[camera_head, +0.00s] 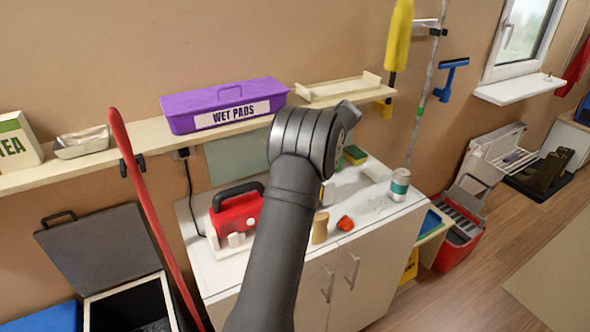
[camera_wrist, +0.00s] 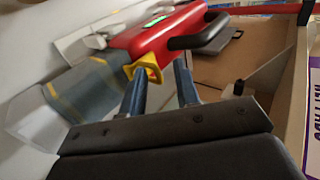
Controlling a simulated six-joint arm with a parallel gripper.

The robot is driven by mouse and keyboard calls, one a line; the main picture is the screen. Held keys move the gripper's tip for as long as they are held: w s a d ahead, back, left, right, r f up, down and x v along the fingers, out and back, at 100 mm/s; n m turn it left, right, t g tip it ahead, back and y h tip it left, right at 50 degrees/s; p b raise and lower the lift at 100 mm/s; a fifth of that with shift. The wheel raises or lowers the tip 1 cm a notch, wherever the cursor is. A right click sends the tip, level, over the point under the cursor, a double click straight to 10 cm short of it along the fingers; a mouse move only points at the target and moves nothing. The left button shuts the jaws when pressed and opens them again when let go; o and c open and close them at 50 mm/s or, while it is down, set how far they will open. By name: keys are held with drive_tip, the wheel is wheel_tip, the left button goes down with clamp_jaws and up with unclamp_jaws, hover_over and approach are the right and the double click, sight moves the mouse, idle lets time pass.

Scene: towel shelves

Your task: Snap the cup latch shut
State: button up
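The red machine (camera_head: 236,213) with a black carry handle stands on the white cabinet top in the head view. In the wrist view the red machine (camera_wrist: 165,32) lies beyond my fingertips, with a small green display. A yellow loop-shaped part (camera_wrist: 147,62) shows at its near end, right by my left fingertip; I cannot tell whether they touch. I cannot tell for certain which part is the cup latch. My gripper (camera_wrist: 160,70) is open, its two blue-grey fingers apart with nothing visibly held. In the head view my arm hides the gripper and part of the machine's right side.
A grey-blue piece with yellow lines (camera_wrist: 85,92) lies left of my fingers. The cabinet (camera_head: 400,215) also carries a tan cylinder (camera_head: 320,227), a red lump (camera_head: 345,223) and a green-banded can (camera_head: 399,184). A shelf (camera_head: 75,172) with a purple box (camera_head: 225,105) runs above.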

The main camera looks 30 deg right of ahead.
drive_tip(key=shift+r, duration=0.1)
drive_tip(key=shift+a+r+h, duration=0.45)
drive_tip(key=shift+a+h, duration=0.25)
drive_tip(key=shift+h, duration=0.4)
drive_tip(key=a+h, duration=0.2)
drive_tip(key=h, duration=0.1)
drive_tip(key=shift+a+r, duration=0.1)
drive_tip(key=shift+r, duration=0.2)
drive_tip(key=a+h, duration=0.2)
drive_tip(key=h, duration=0.2)
drive_tip(key=a+h, duration=0.1)
drive_tip(key=h, duration=0.1)
drive_tip(key=shift+a+f, duration=0.3)
wheel_tip(320, 180, up, 17)
drive_tip(key=a, duration=0.2)
drive_tip(key=shift+r, duration=0.1)
